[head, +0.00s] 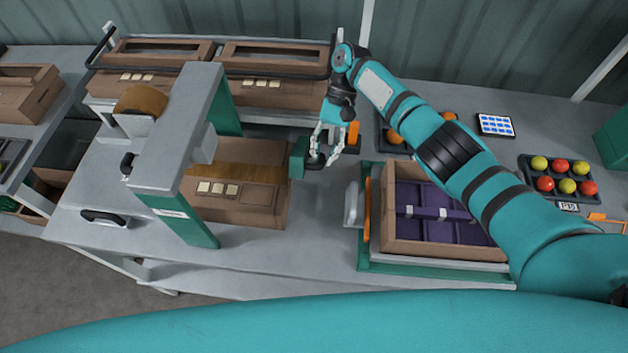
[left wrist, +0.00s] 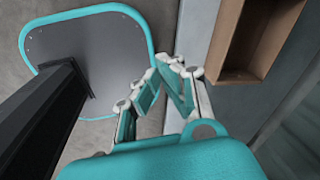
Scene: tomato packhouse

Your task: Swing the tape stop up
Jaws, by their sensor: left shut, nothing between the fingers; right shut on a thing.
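The tape machine (head: 180,130) is a grey arch on green posts over the bench. A closed brown carton (head: 255,208) with tape along its top lies under and right of the arch. A green block (head: 298,158), which looks like the tape stop, stands at the carton's right end, with a dark handle on its right side. My right gripper (head: 318,156) is shut on that handle; its fingers partly hide it. My left gripper (left wrist: 172,62) is shut and empty in the left wrist view, away from the bench top; the head view does not show it.
An open carton (head: 388,240) with purple dividers sits in a green-based holder at right. Trays of tomatoes (head: 558,178) and a blue-and-white label sheet (head: 495,124) lie farther right. Cartons (head: 275,95) line the back rack. Bare bench lies between the machine and holder.

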